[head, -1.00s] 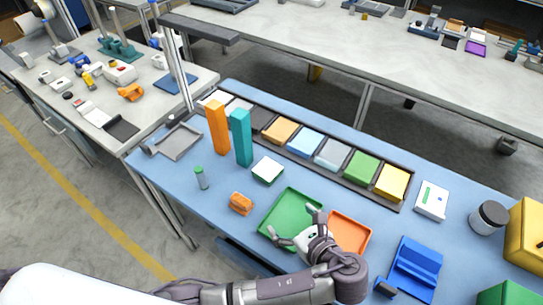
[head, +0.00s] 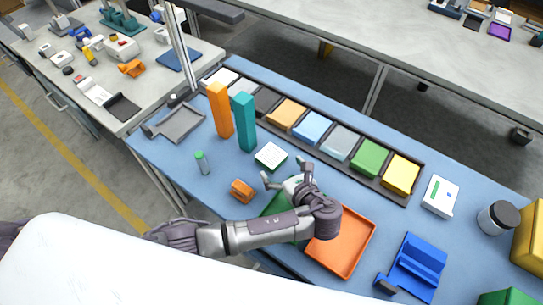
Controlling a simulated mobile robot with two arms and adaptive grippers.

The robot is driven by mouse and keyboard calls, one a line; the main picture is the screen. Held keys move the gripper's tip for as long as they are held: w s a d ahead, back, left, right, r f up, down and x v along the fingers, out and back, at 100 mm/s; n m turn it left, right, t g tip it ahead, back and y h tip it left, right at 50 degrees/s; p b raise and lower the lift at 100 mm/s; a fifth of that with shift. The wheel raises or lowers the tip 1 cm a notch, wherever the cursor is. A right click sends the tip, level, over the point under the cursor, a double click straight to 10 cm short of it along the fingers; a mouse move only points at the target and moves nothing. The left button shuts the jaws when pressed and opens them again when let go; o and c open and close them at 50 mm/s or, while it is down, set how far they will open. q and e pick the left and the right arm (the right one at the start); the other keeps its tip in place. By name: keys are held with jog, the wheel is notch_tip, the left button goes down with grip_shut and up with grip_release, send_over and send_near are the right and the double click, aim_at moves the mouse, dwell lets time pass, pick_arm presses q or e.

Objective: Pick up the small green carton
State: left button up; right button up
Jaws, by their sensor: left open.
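A small carton with green sides and a white top (head: 270,156) lies on the blue tabletop, in front of the teal upright block. My left gripper (head: 286,172) is open and empty, just in front and to the right of this carton. Its fingers point toward the carton and a gap appears to remain between them. The gripper and forearm cover much of the green tray (head: 275,208). My right gripper is not in view.
An orange tray (head: 341,242) lies right of my left wrist. Orange (head: 220,110) and teal (head: 244,123) upright blocks stand behind the carton. A dark rack (head: 338,169) of coloured boxes runs along the back. A small orange block (head: 241,190) and green-capped tube (head: 202,162) are left.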

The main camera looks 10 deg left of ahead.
aim_at(278, 165)
pick_arm(q)
jog(key=x, duration=0.4)
jog(key=shift+w+a+f, duration=0.1)
jog(key=shift+f, duration=0.05)
jog(key=c, duration=1.2)
